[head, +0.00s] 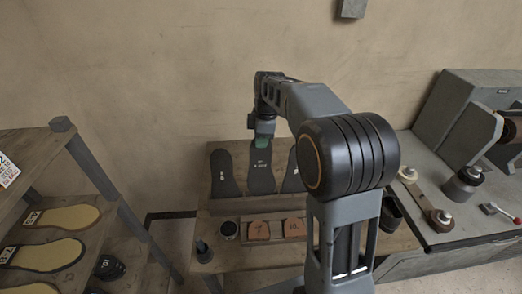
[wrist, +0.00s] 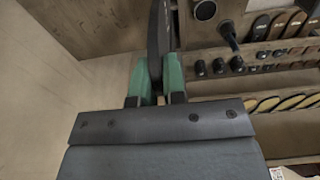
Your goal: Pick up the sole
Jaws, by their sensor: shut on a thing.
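Three dark soles stand upright in a wooden rack in the head view. The middle sole (head: 261,178) has pale marking on it, and my gripper (head: 263,141) is at its top end. In the wrist view my gripper (wrist: 157,76) has its green fingers shut on the sole (wrist: 158,38), seen edge-on as a dark strip between them. The left sole (head: 223,175) stands beside it, and the right sole (head: 292,180) is partly hidden by my arm. I cannot tell whether the held sole's lower end still touches the rack.
The wooden rack (head: 217,206) stands on a bench against the wall, with reddish blocks (head: 260,230) in front. A shelf with tan soles (head: 62,216) is at the left. A grey machine bench (head: 445,238) is at the right. Open space lies above the rack.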

